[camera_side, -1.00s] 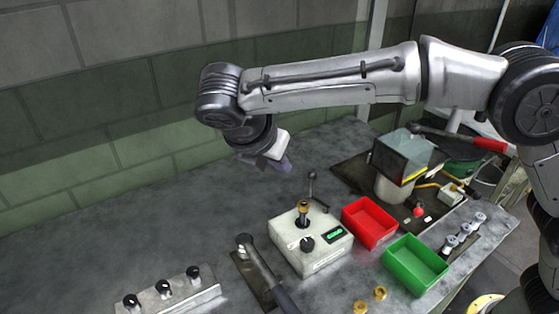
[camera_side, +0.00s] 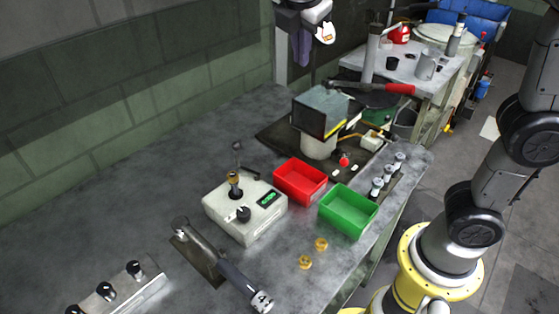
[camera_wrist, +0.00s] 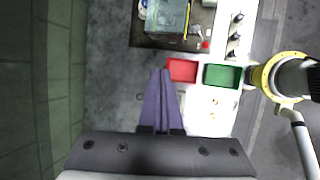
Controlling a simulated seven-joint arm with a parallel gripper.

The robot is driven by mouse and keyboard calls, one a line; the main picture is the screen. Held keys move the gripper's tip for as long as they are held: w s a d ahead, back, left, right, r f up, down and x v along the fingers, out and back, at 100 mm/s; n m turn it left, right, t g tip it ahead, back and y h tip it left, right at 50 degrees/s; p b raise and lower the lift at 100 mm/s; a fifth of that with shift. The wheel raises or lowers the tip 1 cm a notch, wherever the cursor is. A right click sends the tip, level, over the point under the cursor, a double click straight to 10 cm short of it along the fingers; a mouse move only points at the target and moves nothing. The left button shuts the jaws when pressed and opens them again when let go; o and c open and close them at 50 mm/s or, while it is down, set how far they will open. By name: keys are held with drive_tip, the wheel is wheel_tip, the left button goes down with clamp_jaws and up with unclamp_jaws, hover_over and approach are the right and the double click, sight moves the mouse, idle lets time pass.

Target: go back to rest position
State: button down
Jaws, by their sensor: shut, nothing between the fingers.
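My gripper (camera_side: 300,48) hangs at the top of the side view, high above the table and well clear of everything on it. Its purple fingers point down. In the wrist view my gripper (camera_wrist: 160,72) shows its two purple fingers together, shut with nothing between them. The workbench (camera_side: 150,215) lies below, with nothing touching my gripper.
A red tray (camera_side: 300,196), a green tray (camera_side: 349,228) and a white control box (camera_side: 262,224) stand on the bench. A machine with a glass guard (camera_side: 320,112) stands behind. A hammer (camera_side: 240,285) and two brass rings (camera_side: 305,262) lie in front.

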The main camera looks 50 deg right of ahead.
drive_tip(key=s+d+f+m+t+y, duration=0.1)
drive_tip(key=s+d+m, duration=0.3)
drive_tip(key=s, duration=0.3)
drive_tip(key=s+d+f+m+y, duration=0.1)
drive_tip(key=s+d+f+m, duration=0.1)
drive_tip(key=s+d+m, duration=0.3)
drive_tip(key=s+a+f+m+t+y, duration=0.1)
drive_tip(key=s+a+f+m+y, duration=0.1)
drive_tip(key=s+a+f+m, duration=0.2)
drive_tip(key=s+f+m, duration=0.3)
drive_tip(key=f+m, duration=0.1)
drive_tip(key=f, duration=0.1)
drive_tip(key=shift+a+m+y, duration=0.3)
drive_tip(key=shift+a+m, duration=0.05)
drive_tip(key=shift+m, duration=0.05)
